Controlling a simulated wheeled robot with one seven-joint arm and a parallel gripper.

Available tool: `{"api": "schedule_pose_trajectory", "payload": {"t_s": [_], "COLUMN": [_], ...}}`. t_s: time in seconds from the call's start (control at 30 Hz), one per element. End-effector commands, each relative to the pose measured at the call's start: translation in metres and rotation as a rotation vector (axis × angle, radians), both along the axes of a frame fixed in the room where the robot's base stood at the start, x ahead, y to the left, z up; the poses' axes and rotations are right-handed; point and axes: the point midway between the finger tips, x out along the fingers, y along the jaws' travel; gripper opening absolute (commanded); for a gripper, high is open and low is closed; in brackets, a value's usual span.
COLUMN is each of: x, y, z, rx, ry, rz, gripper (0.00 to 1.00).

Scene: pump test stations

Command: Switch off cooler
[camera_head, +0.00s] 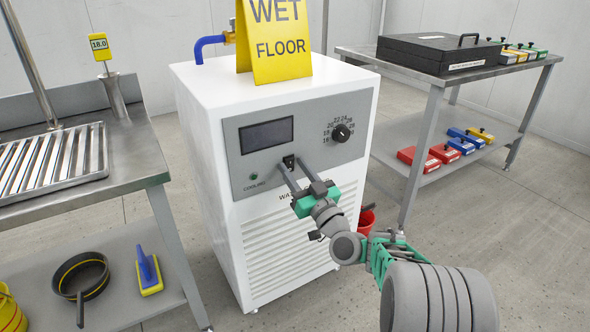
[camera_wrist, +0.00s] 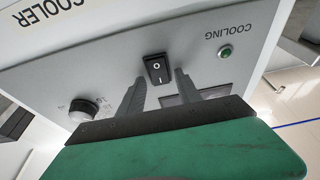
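The cooler (camera_head: 213,145) is a white cabinet with a grey control panel (camera_head: 241,172). On the panel are a dark display (camera_head: 266,135), a black dial (camera_head: 341,133), a black rocker switch (camera_head: 289,161) and a green lamp (camera_head: 254,176) marked COOLING. The wrist view shows the panel upside down, with the switch (camera_wrist: 158,68), the lamp (camera_wrist: 225,52) and the dial (camera_wrist: 84,109). My gripper (camera_wrist: 160,77) is open and empty, its two fingers apart at either side of the switch. I cannot tell whether they touch the panel or which way the rocker is pressed.
A yellow wet-floor sign (camera_head: 276,47) stands on the cooler. A steel sink bench (camera_head: 140,160) is at left. A steel table (camera_head: 388,57) at right holds a black case (camera_head: 435,52). A red bucket (camera_head: 367,219) stands low beside the cooler. Floor at front right is clear.

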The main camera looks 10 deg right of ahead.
Motion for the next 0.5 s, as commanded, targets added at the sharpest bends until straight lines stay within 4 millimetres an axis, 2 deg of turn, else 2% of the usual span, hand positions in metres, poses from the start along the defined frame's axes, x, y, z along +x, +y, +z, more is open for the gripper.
{"api": "schedule_pose_trajectory", "payload": {"t_s": [0.3, 0.37, 0.5], "x": [-0.002, -0.007, -0.032], "y": [-0.001, -0.004, -0.012], "z": [-0.001, -0.002, -0.010], "rx": [0.000, 0.000, 0.001], "ry": [0.001, 0.002, 0.003], "rz": [-0.001, -0.002, -0.004], "gripper": [0.45, 0.45, 0.45]}}
